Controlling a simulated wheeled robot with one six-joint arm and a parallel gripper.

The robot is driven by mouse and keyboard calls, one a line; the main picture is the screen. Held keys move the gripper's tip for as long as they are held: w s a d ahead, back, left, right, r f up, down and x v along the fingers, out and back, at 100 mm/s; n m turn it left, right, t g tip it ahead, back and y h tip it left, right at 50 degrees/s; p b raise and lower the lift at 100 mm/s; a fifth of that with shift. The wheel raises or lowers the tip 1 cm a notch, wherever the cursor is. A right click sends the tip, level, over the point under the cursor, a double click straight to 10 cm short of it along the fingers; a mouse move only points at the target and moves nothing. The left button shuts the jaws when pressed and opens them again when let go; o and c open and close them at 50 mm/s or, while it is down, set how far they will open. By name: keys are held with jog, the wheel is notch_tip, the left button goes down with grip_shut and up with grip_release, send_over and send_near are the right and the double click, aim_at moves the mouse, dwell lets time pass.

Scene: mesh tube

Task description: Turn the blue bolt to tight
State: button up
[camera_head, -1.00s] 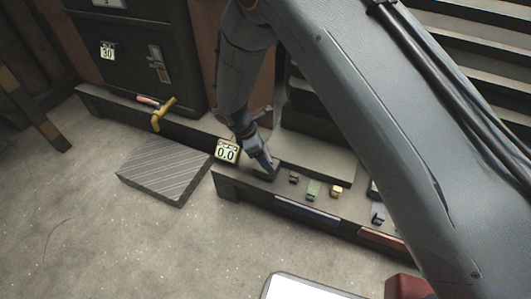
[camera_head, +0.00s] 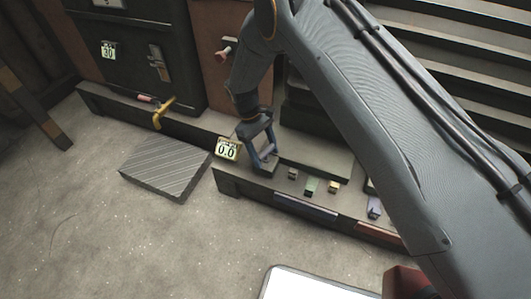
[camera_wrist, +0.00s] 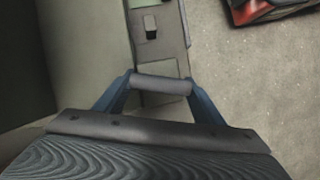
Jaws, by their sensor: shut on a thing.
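My gripper (camera_head: 262,153) is low over the left end of the bench strip, just right of a yellow-framed display (camera_head: 227,150) reading 0.0. In the wrist view, its two blue fingers (camera_wrist: 160,88) are shut on a grey cylinder (camera_wrist: 160,84) lying crosswise between them. I cannot tell whether this cylinder is joined to anything below. A small bluish piece (camera_head: 375,206) stands farther right on the strip, apart from my gripper. I cannot tell whether it is the blue bolt.
Small dark, green (camera_head: 311,186) and yellow (camera_head: 333,187) pieces stand along the strip. A striped grey block (camera_head: 165,168) lies on the floor at left. A yellow-handled thing (camera_head: 160,112) is on the back ledge.

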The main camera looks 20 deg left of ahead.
jog(key=shift+m+g, duration=0.4)
jog(key=shift+m, duration=0.7)
jog(key=o, duration=1.1)
jog(key=shift+c, duration=0.2)
jog(key=shift+y, duration=0.3)
jog(key=p+v, duration=0.1)
jog(key=v, duration=0.6)
jog(key=shift+r+p, duration=0.3)
jog(key=shift+r, duration=0.05)
jog(key=shift+w+a, duration=0.1)
jog(key=shift+a, duration=0.05)
